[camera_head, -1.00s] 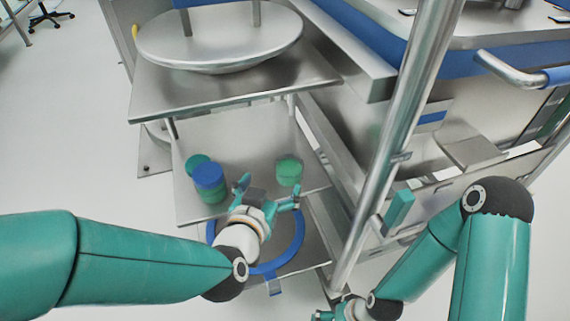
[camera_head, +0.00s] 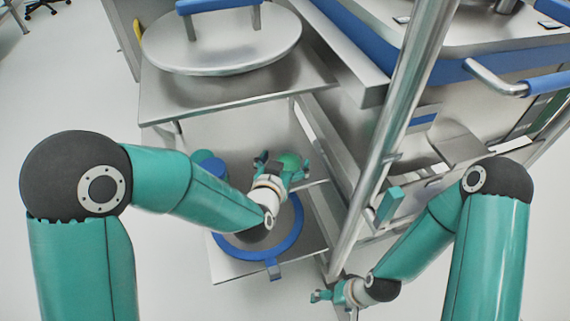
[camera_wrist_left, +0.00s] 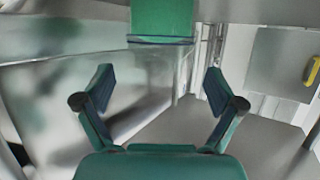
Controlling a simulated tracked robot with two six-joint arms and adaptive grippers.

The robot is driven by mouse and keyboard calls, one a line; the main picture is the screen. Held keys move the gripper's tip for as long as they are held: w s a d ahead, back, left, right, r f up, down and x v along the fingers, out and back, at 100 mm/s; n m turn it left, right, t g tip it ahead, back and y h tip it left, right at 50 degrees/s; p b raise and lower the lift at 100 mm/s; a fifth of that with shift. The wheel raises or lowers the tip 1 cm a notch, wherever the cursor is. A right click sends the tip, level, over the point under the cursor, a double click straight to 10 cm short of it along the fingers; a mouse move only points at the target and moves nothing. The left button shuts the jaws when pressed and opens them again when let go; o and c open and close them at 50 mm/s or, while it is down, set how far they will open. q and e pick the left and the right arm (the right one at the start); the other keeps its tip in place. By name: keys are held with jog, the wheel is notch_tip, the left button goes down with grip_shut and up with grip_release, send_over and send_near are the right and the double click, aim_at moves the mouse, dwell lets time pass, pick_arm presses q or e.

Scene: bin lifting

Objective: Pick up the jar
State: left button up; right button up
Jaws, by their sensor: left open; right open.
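A green jar (camera_head: 290,160) stands on the middle shelf of the cart in the head view. It also shows at the top of the left wrist view as a green cylinder (camera_wrist_left: 161,18), upper part cut off. My left gripper (camera_head: 283,167) is open, with its fingers spread just in front of this jar. In the left wrist view the open fingers (camera_wrist_left: 159,80) have nothing between them, and the jar is beyond the fingertips. My right gripper (camera_head: 322,296) is open and empty, low beside the cart post.
An upper shelf (camera_head: 230,97) overhangs. A blue-rimmed round lid (camera_head: 235,250) lies below. A metal post (camera_head: 385,140) stands right.

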aim_at(288, 155)
pick_arm(q)
jog(key=x, duration=0.3)
jog(key=shift+w+f, duration=0.2)
jog(key=c, duration=1.3)
jog(key=shift+r, duration=0.15)
jog(key=shift+c, duration=1)
